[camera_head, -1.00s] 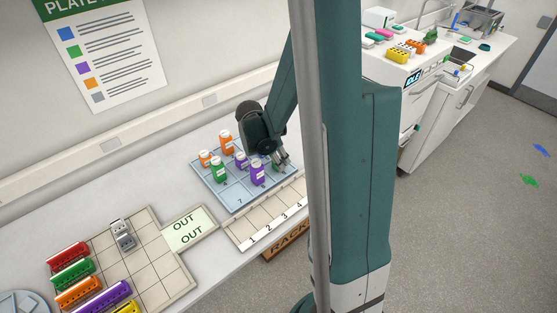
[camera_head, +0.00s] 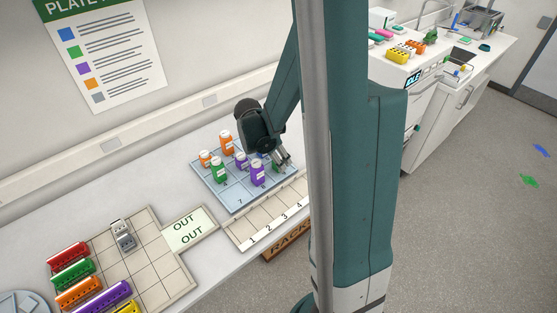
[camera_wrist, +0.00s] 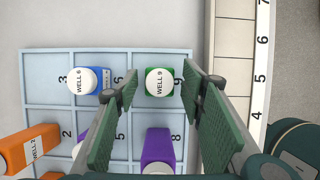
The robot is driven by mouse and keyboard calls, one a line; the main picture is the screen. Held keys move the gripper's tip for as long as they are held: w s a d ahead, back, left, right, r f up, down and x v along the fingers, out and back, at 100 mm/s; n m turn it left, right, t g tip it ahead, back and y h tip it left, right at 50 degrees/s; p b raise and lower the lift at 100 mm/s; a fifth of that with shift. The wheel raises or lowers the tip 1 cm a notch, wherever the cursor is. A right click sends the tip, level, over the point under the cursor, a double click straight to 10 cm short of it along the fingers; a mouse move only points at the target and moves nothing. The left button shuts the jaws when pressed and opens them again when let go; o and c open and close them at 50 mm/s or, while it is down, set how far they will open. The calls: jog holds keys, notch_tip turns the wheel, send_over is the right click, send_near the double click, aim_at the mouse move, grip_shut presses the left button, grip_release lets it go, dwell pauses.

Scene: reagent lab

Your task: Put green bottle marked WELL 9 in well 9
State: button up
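The green bottle marked WELL 9 (camera_wrist: 160,82) is seen from above in the wrist view, its white cap facing the camera. My gripper (camera_wrist: 161,84) is open, with one finger on each side of the bottle and a visible gap on both sides. In the head view my gripper (camera_head: 284,160) is low at the right end of the blue tray (camera_head: 240,201) and mostly hides this bottle. Whether the bottle's base rests in the cell is not clear.
A blue WELL 6 bottle (camera_wrist: 88,81) stands close to the left finger. A purple bottle (camera_wrist: 158,150) is near cell 8. An orange WELL 2 bottle (camera_wrist: 28,148) is farther left. The numbered rack (camera_wrist: 232,70) runs along the tray's right side, its visible slots empty.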

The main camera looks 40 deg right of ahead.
jog(key=v, duration=1.1)
jog(key=shift+p, duration=0.4)
jog(key=shift+a, duration=0.1)
dwell(0.3)
jog(key=s+a+r+m+t+y, duration=0.1)
jog(key=s+a+r+m+t, duration=0.1)
jog(key=s+a+r+m, duration=0.2)
jog(key=s+a+r+m+t+y, duration=0.2)
jog(key=s+a+r+m, duration=0.3)
jog(key=a+m, duration=0.3)
jog(key=s+a+r+m+t+y, duration=0.1)
jog(key=s+a+r+m+t, duration=0.2)
jog(key=a, duration=0.9)
jog(key=shift+s+a+r+m, duration=0.35)
jog(key=shift+s+r+m, duration=0.6)
jog(key=shift+m, duration=0.55)
jog(key=shift+w, duration=0.15)
